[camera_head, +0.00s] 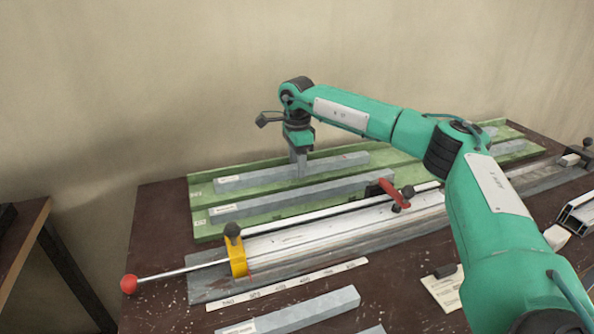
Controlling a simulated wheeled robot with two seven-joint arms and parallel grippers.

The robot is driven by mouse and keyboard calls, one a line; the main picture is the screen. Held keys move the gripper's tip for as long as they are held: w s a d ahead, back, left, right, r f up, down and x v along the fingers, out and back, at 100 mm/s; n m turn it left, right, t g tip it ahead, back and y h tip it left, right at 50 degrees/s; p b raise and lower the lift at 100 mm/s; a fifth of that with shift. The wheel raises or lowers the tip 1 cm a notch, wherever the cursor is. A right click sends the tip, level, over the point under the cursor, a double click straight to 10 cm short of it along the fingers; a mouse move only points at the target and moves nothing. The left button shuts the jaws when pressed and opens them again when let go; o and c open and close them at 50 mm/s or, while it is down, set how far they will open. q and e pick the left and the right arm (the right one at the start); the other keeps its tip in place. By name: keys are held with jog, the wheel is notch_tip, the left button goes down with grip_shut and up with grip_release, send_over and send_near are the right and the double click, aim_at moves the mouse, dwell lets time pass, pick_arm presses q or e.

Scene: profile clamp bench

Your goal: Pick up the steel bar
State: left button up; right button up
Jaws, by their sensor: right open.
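Several grey steel bars are in view. One steel bar (245,180) lies in the back channel of the green tray (205,228). A second bar (260,204) lies in the tray's front channel. Another bar (310,311) lies on the table at the front, with a pale label at its left end. My right gripper (299,168) points down at the middle of the back bar, and its fingers overlap that bar in the picture. It is open. I cannot tell whether the fingers straddle the bar or touch it. My left gripper is not in view.
A clamp rail (330,233) with a yellow bracket (237,258), a red lever (393,193) and a red-knobbed rod (129,284) runs in front of the tray. A printed scale strip (290,285) lies before it. My right arm crosses above the rail.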

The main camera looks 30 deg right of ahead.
jog(key=shift+f, duration=0.1)
grip_shut()
dwell(0.3)
